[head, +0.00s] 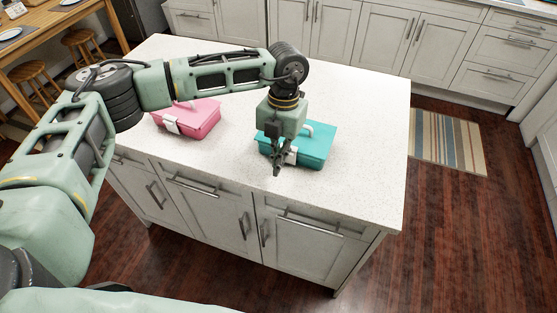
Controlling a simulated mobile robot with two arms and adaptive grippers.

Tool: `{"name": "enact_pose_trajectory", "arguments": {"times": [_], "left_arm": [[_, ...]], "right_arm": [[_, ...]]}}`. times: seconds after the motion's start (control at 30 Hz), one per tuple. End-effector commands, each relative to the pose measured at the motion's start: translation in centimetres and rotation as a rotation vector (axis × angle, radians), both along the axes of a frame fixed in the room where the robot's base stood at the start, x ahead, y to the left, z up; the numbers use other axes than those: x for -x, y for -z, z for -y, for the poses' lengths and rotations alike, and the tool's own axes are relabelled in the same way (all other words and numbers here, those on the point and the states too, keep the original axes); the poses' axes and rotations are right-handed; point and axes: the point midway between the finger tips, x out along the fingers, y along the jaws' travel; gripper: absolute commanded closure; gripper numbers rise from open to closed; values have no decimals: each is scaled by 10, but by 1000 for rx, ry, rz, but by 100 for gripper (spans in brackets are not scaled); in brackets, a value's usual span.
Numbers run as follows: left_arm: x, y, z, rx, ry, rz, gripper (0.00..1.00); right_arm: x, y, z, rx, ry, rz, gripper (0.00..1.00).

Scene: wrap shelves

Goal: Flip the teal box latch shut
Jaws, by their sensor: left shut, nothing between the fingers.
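The teal box (316,148) sits on the white speckled island top with a pale handle on its lid. Its whitish latch (291,156) is on the front face, partly hidden by my left gripper (277,171). My left gripper points down in front of the box, its fingers shut and empty, next to the latch. I cannot tell whether the fingers touch the latch, or whether the latch is up or down. The lid looks closed. My right gripper is not in view.
A pink box (199,122) with a white latch stands to the left on the same island top (365,110), partly behind my left arm. The top's right side is clear. Cabinets with bar handles line the island's front. A striped rug (447,140) lies right.

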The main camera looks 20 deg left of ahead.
Motion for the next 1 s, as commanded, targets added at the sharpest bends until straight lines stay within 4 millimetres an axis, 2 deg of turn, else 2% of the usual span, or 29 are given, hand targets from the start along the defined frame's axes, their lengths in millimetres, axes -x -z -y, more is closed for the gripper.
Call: {"name": "enact_pose_trajectory", "arguments": {"times": [0.5,1.0], "left_arm": [[0,-16,0,0,-1,1,100],[-1,-16,-1,0,-1,2,100]], "right_arm": [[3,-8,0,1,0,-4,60],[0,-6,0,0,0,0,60]]}}
